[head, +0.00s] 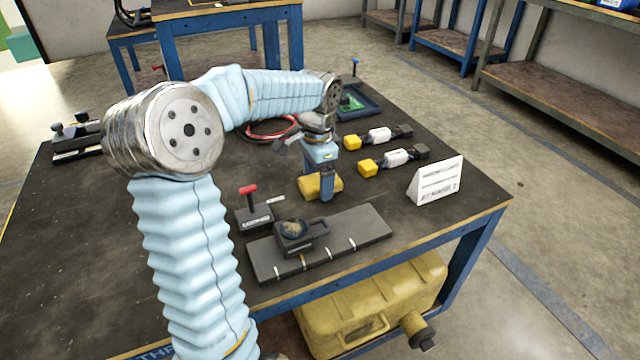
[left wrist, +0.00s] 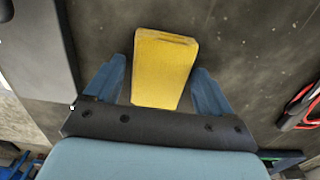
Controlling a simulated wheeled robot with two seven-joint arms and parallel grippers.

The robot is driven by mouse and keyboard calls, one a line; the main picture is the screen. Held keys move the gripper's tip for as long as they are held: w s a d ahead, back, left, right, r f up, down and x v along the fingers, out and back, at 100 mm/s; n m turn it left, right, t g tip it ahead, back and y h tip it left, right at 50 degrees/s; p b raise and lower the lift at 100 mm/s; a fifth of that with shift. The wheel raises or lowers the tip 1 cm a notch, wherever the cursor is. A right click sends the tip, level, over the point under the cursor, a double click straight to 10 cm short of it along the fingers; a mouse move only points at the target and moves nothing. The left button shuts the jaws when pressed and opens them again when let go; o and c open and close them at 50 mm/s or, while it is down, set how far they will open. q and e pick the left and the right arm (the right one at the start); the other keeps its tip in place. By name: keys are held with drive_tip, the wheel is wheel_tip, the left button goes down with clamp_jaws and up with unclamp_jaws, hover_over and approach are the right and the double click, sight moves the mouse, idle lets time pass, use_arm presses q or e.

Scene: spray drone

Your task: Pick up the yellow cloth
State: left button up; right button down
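The yellow cloth (head: 312,186) is a small folded block lying on the dark table top. In the left wrist view the cloth (left wrist: 163,68) sits between the two blue fingers, with a gap visible on each side. My left gripper (head: 326,188) points down at the cloth and partly hides it in the head view. In the left wrist view my left gripper (left wrist: 160,88) is open, its fingers apart on either side of the cloth. Whether the fingertips reach table height I cannot tell. My right gripper is not in view.
A grey rail plate with a small dark cup holder (head: 293,233) lies in front of the cloth. Yellow-ended cylinders (head: 395,157) and a white sign (head: 436,182) are at right. Red cable (head: 270,134) lies behind.

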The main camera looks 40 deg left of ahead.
sight(318, 180)
use_arm(q)
drive_tip(key=c, duration=0.9)
drive_tip(key=shift+o, duration=0.2)
drive_tip(key=shift+r, duration=0.15)
drive_tip(key=shift+r, duration=0.2)
wheel_tip(318, 180, up, 2)
drive_tip(key=shift+r, duration=0.25)
drive_tip(key=s+d+r, duration=0.7)
drive_tip(key=s+r, duration=0.3)
drive_tip(key=s, duration=0.2)
drive_tip(key=shift+d+b, duration=0.2)
drive_tip(key=shift+b, duration=0.15)
